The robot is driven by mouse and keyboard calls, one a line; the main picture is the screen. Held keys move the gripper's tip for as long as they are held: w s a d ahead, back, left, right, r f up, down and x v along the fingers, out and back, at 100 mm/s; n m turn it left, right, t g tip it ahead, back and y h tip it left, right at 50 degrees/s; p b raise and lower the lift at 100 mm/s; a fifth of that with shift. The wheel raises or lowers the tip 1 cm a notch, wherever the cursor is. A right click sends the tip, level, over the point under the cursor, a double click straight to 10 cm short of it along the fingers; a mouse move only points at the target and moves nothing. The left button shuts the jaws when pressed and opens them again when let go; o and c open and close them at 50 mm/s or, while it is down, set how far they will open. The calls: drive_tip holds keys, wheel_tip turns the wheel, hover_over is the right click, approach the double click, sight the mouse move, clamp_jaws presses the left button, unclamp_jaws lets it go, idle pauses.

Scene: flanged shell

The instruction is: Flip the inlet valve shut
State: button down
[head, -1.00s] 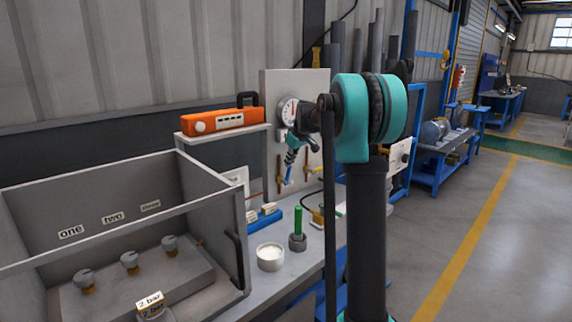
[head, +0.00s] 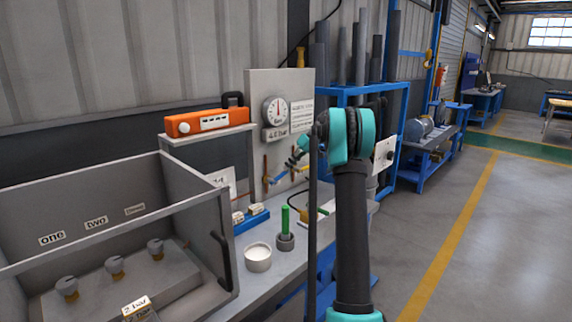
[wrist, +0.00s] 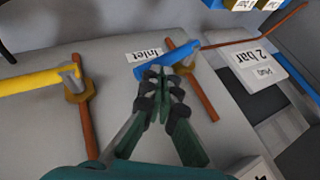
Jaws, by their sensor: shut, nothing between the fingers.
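The inlet valve has a blue lever (wrist: 168,60) beside a white "Inlet" label (wrist: 142,55) in the wrist view. The lever lies crosswise to its copper pipe (wrist: 200,92). In the head view the blue lever (head: 280,178) is small on the panel's lower part. My gripper (wrist: 163,72) is shut and empty. Its fingertips are at the blue lever and overlap it in the wrist view; I cannot tell whether they touch. In the head view my gripper (head: 294,160) is in front of the panel and partly hides the valves.
A yellow lever (wrist: 35,82) on another copper pipe is to the left in the wrist view. A "2 bar" plate (wrist: 262,62) is to the right. A round gauge (head: 276,110) is above the valves. A white cup (head: 258,258) and green peg (head: 285,222) stand on the bench.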

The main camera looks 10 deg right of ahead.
drive_tip(key=shift+w+d+f, duration=0.15)
drive_tip(key=shift+d+f, duration=0.15)
drive_tip(key=shift+f, duration=0.4)
drive_tip(key=shift+w+d+f, duration=0.15)
drive_tip(key=shift+d+f, duration=0.1)
drive_tip(key=shift+f, duration=0.4)
drive_tip(key=shift+f, duration=0.15)
